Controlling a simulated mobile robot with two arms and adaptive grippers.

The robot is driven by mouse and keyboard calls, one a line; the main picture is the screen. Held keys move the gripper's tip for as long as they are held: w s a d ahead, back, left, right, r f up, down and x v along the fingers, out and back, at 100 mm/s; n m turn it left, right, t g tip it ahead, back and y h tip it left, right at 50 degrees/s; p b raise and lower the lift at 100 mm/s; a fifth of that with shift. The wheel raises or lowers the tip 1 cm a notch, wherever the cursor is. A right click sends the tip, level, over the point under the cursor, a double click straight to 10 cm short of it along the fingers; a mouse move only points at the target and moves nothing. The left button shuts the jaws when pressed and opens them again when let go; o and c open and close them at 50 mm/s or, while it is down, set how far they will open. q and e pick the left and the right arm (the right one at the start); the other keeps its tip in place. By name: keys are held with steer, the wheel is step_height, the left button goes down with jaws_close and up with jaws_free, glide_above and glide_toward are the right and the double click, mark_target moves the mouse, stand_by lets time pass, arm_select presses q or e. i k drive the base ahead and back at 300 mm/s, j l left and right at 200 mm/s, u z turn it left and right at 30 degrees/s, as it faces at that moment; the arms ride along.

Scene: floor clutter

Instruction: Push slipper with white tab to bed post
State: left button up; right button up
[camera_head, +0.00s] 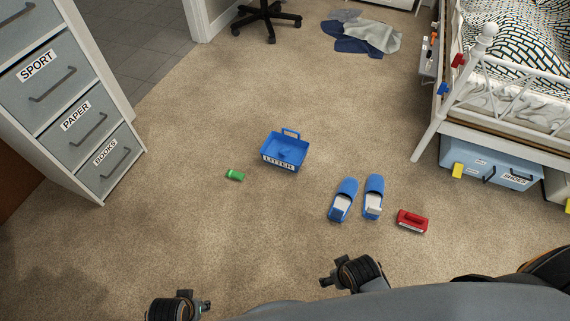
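Two blue slippers lie side by side on the carpet, toes pointing away from me. The right slipper (374,187) shows a white piece near its heel that looks like a tab. The left slipper (347,188) shows a pale insole. The white bed post (454,84) with a round knob stands to the upper right, its foot on the carpet apart from the slippers. My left gripper (203,305) is at the bottom edge, and my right gripper (328,282) is below the slippers. Both are small, dark and apart from the slippers; their finger opening is unclear.
Blue storage boxes (491,163) stand under the bed. Carpet between slippers and post looks clear.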

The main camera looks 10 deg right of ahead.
mark_target(375, 185)
steer(key=z, duration=1.4)
